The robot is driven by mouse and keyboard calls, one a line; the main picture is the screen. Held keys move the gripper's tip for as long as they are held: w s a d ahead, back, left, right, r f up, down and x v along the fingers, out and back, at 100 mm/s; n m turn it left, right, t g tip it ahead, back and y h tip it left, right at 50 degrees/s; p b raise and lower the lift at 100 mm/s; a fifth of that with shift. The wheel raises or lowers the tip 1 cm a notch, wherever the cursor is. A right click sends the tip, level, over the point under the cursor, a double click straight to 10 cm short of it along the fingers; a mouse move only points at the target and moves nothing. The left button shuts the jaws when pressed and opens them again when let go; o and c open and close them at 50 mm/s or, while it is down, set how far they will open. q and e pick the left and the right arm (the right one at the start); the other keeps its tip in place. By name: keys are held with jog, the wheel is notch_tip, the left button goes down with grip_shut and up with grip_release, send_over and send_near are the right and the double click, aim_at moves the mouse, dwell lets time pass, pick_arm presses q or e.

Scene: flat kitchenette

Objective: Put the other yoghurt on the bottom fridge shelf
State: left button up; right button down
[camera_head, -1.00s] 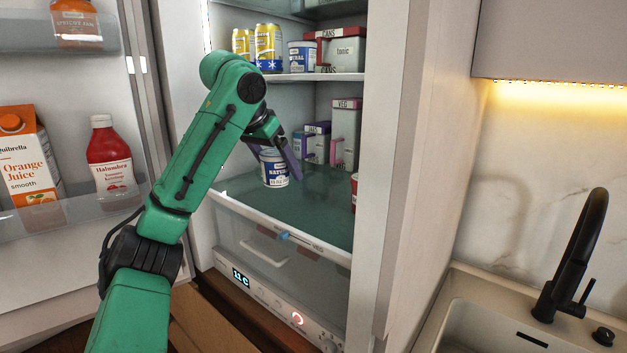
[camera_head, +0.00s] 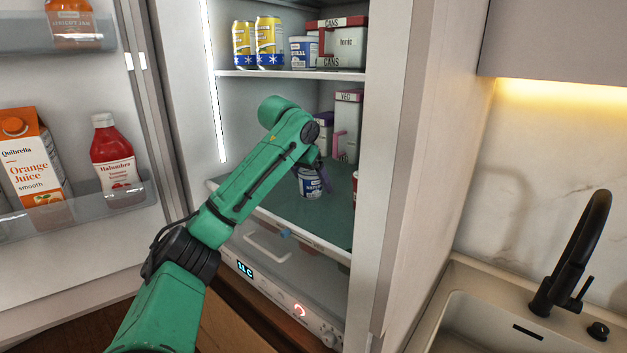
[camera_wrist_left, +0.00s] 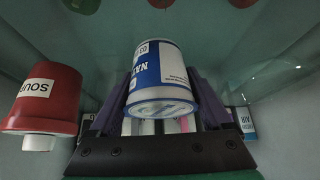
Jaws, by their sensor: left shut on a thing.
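A white and blue yoghurt tub (camera_head: 309,184) is upright inside the fridge, low over the bottom shelf (camera_head: 285,205). My left gripper (camera_head: 322,178) is shut on it, with purple fingers at its sides. The tub fills the middle of the left wrist view (camera_wrist_left: 162,78) between the fingers (camera_wrist_left: 162,105). I cannot tell whether its base touches the shelf. Another white and blue tub (camera_head: 303,51) stands on the shelf above, beside yellow cans (camera_head: 268,42). My right gripper is not in view.
A red tub (camera_wrist_left: 42,98) is close by, partly hidden by the fridge's right wall in the head view (camera_head: 355,180). A VEG box (camera_head: 347,125) stands behind. The open door (camera_head: 75,215) holds juice and ketchup. Bare shelf lies left of the held tub.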

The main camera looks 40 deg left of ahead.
pick_arm(q)
jog(key=o, duration=1.3)
jog(key=shift+f, duration=0.1)
jog(key=v, duration=1.2)
jog(key=shift+w, duration=0.1)
